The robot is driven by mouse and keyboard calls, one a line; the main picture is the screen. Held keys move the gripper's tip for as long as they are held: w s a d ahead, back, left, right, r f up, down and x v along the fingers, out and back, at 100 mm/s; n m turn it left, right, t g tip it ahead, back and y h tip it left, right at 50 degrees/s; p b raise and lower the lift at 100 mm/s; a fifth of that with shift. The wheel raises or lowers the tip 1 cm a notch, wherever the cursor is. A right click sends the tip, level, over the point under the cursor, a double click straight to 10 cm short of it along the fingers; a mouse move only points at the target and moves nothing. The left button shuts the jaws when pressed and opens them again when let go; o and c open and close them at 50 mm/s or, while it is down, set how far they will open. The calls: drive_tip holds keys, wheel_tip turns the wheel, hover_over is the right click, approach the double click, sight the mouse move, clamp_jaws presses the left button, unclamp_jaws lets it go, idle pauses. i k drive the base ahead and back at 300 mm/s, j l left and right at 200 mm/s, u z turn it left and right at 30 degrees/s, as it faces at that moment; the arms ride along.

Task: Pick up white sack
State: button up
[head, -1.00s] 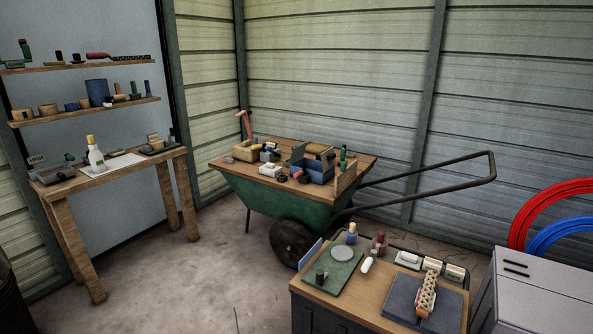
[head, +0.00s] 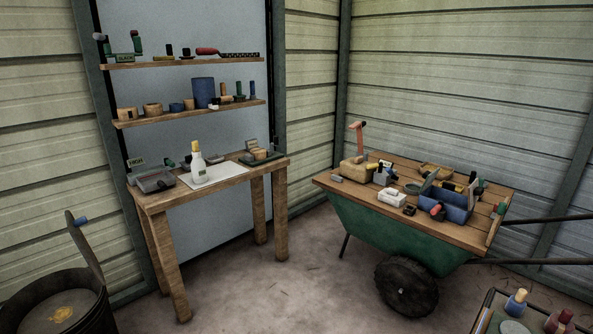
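A small white block-like object (head: 392,197) lies on the wooden top of the green wheelbarrow (head: 390,238), near its front edge; it may be the white sack, but it is too small to tell. A white bottle with a yellow cap (head: 198,166) stands on a white sheet on the wooden table at the left. No other clearly sack-shaped white thing shows. My gripper is not in view.
A blue tool caddy (head: 444,206) and several small tools crowd the wheelbarrow top. The wooden table (head: 160,200) stands under two loaded shelves (head: 190,114). A dark bucket (head: 60,300) is at lower left. Bare floor (head: 270,290) lies between the table and wheelbarrow.

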sight(392, 196)
drive_tip(key=i+u, duration=0.1)
drive_tip(key=i, duration=2)
drive_tip(key=i+z, duration=0.15)
drive_tip(key=i, duration=0.35)
drive_tip(key=i+j+z, duration=0.1)
drive_tip(key=i, duration=0.35)
drive_tip(key=i+j+z, duration=0.15)
drive_tip(key=i, duration=0.35)
drive_tip(key=i+j+z, duration=0.15)
drive_tip(key=i+j, duration=0.15)
drive_tip(key=i, duration=0.15)
drive_tip(key=i+j+z, duration=0.1)
drive_tip(key=i+j, duration=0.15)
drive_tip(key=i, duration=0.2)
